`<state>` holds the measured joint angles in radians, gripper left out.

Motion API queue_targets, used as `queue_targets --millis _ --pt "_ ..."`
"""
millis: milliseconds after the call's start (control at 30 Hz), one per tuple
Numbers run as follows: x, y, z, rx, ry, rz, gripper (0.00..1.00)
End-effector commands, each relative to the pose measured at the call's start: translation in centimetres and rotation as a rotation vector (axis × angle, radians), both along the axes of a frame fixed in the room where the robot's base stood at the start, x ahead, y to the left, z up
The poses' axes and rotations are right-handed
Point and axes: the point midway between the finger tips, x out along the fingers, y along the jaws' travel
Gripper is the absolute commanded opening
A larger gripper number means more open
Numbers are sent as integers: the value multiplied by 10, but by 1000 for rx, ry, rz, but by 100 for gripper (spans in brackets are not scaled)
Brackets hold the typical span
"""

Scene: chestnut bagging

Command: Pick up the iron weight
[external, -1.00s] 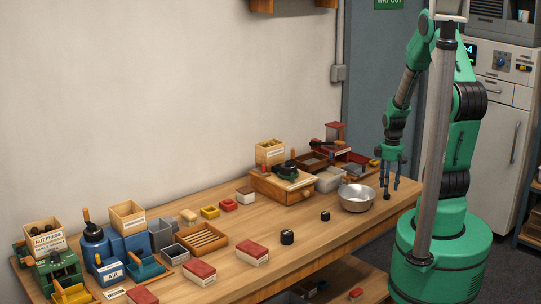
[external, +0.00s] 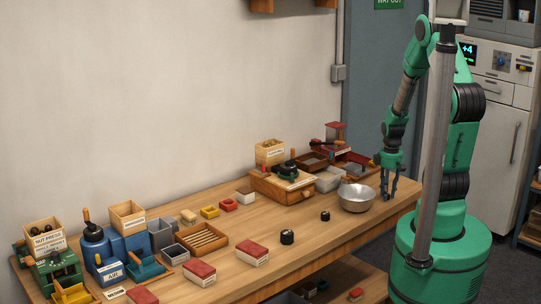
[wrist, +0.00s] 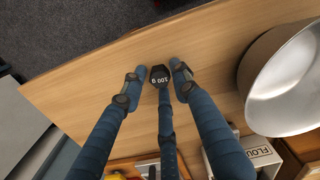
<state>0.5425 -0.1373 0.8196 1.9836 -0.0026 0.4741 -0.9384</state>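The iron weight (wrist: 160,75) is a small dark hexagonal piece marked "100 g", standing on the wooden table in the wrist view. My gripper (wrist: 157,73) has its blue fingertips on either side of the weight, with a third finger below it in the picture. The fingers look open, with a slim gap on the left; I cannot tell whether the right fingertip touches. In the external view my gripper (external: 388,196) points down over the table's right end, beside the metal bowl. I cannot make out this weight there.
The metal bowl (external: 357,198) stands close to my gripper, and its rim shows at the right of the wrist view (wrist: 288,80). Two dark round pieces, a nearer one (external: 287,237) and a farther one (external: 325,216), stand on the table. A flour box (wrist: 262,152) is near.

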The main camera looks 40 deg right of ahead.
Motion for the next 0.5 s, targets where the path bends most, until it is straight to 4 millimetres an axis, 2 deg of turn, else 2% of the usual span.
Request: queue_targets --millis 33,100,500 --pt "0 0 0 0 0 0 14" --pt "0 0 0 0 0 0 0" --pt "0 0 2 0 0 0 0"
